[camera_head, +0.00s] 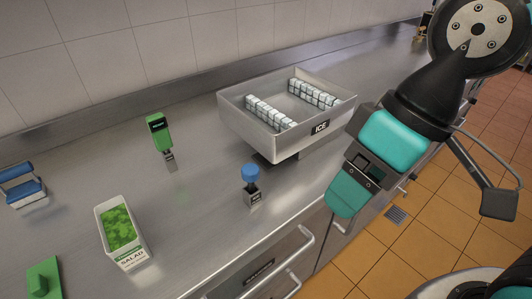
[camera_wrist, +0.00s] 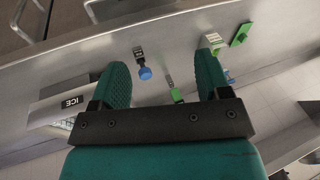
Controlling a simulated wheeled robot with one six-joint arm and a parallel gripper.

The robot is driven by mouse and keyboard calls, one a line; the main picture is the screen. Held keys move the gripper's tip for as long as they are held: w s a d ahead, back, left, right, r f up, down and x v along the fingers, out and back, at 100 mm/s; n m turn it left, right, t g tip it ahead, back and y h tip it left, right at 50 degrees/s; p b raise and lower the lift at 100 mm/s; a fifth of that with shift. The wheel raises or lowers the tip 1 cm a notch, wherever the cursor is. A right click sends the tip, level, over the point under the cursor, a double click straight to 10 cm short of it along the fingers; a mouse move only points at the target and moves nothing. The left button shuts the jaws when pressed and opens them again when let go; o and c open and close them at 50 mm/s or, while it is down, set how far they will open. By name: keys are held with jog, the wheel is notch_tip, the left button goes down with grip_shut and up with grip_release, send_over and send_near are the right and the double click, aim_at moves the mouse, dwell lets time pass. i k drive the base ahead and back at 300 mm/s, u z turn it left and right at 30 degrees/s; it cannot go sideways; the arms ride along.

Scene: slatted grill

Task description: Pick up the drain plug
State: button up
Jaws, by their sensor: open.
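A blue round-topped knob (camera_head: 250,173) stands upright in a small dark metal block (camera_head: 252,194) on the steel counter, in front of the ice bin. It looks like the drain plug, though I cannot read its label. In the wrist view the blue knob (camera_wrist: 145,73) shows between my fingers but farther off, on the counter. My gripper (camera_head: 347,195) is to the right of the knob in the head view, near the counter's front edge, and touches nothing that I can see. In the wrist view my gripper (camera_wrist: 162,66) is open and empty.
A steel ice bin (camera_head: 240,118) with white cubes stands behind the knob. A green-handled tool (camera_head: 160,134), a salad container (camera_head: 126,243), a blue-handled item (camera_head: 24,187) and a green block (camera_head: 44,279) are leftward.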

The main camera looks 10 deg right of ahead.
aim_at(250, 172)
jog(key=u, duration=0.55)
jog(key=k, duration=0.65)
jog(key=u, duration=1.25)
jog(key=i, duration=1.05)
jog(key=z, duration=0.6)
